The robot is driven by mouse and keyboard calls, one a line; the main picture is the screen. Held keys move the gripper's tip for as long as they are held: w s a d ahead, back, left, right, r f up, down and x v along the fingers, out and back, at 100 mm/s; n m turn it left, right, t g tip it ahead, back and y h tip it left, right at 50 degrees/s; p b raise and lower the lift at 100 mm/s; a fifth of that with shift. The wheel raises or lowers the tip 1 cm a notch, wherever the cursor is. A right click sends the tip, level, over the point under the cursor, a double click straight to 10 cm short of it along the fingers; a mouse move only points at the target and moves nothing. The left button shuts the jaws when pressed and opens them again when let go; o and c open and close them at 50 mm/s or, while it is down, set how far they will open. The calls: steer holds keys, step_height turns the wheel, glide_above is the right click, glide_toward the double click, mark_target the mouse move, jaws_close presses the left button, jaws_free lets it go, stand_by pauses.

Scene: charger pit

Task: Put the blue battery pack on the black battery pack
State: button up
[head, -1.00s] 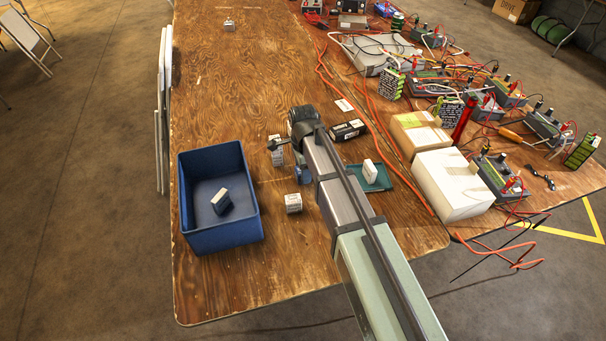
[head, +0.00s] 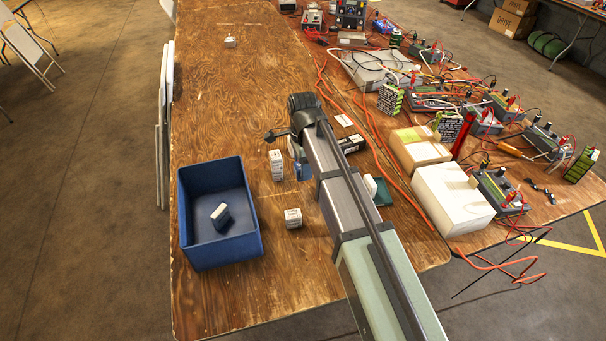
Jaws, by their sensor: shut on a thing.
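My gripper (head: 297,150) hangs at the far end of my arm, over the middle of the wooden table. Its fingertips are mostly hidden by the wrist and arm. It is shut on the blue battery pack (head: 303,172), of which only a small blue part shows beside the arm. I cannot tell its height above the table. The black battery pack (head: 351,144) lies on the table just right of my wrist, partly hidden by the arm. It has a pale label, and its top looks clear.
A blue bin (head: 251,222) at left holds a small pale-and-dark pack (head: 220,214). Two white packs stand by my gripper, one upright (head: 276,165), one cube-like (head: 293,218). A green tray (head: 383,196) is partly behind my arm. Orange cables and cartons (head: 452,198) lie right.

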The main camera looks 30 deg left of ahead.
steer(key=shift+w+r, duration=0.1)
steer(key=shift+r, duration=0.35)
steer(key=shift+w+d+r, duration=0.2)
steer(key=shift+d, duration=0.05)
steer(key=w+d+r+m, duration=0.1)
steer(key=w+d, duration=0.2)
steer(key=w, duration=0.5)
steer(key=w+d+r+m, duration=0.1)
steer(key=w+d, duration=0.2)
steer(key=w, duration=0.5)
steer(key=n, duration=0.2)
glide_above(348, 141)
steer(key=shift+f, duration=3.85)
